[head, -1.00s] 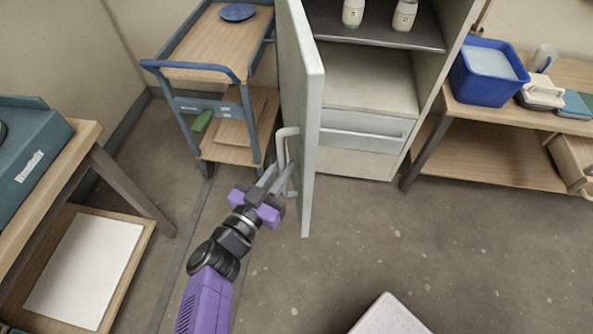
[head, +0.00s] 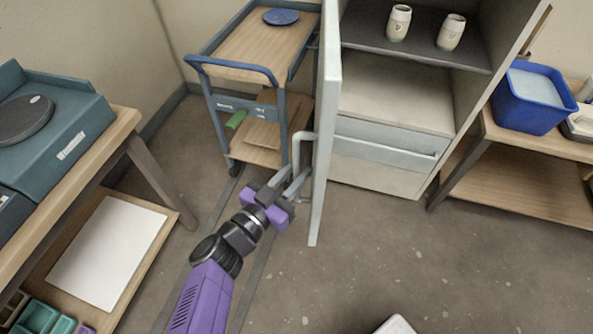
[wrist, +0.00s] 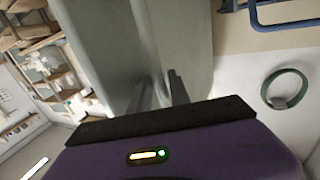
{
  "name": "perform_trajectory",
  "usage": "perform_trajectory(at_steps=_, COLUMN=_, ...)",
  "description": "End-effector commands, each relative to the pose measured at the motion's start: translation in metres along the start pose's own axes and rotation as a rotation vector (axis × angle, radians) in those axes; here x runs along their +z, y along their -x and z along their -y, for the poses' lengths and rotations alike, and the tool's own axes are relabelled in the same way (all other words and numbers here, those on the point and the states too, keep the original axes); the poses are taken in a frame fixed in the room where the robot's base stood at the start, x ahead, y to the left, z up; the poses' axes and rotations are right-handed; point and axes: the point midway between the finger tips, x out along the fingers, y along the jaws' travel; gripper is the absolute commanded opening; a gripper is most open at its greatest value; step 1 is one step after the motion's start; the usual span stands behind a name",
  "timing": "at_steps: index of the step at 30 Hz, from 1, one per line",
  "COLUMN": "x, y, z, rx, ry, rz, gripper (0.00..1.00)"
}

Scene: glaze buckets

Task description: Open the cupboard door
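The cupboard (head: 393,85) stands at the back with its interior showing. Its pale grey door (head: 325,130) stands wide open, seen nearly edge-on and swung out toward me. A bar handle (head: 301,140) sticks out from the door's left face. My gripper (head: 297,176) is at the lower part of this handle, its two fingers apart, one on each side of the bar as far as I can tell. In the wrist view, the fingers (wrist: 162,92) point at the pale door panel (wrist: 170,35) with a gap between them; the handle does not show clearly there.
A blue-framed trolley (head: 255,50) stands close behind the door on the left. A workbench (head: 125,125) with a teal machine (head: 55,125) is at the left. A wooden table (head: 500,130) with a blue tub (head: 535,97) is at the right. The floor (head: 400,250) before the cupboard is clear.

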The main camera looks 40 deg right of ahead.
Motion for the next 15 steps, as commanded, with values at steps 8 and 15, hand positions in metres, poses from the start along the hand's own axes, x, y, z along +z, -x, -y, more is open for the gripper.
perform_trajectory(at_steps=8, x=0.001, y=0.015, z=0.001, rx=-0.003, ry=-0.001, rz=0.002, gripper=0.23)
perform_trajectory(at_steps=15, x=0.001, y=0.055, z=0.001, rx=-0.003, ry=-0.001, rz=0.001, gripper=0.23)
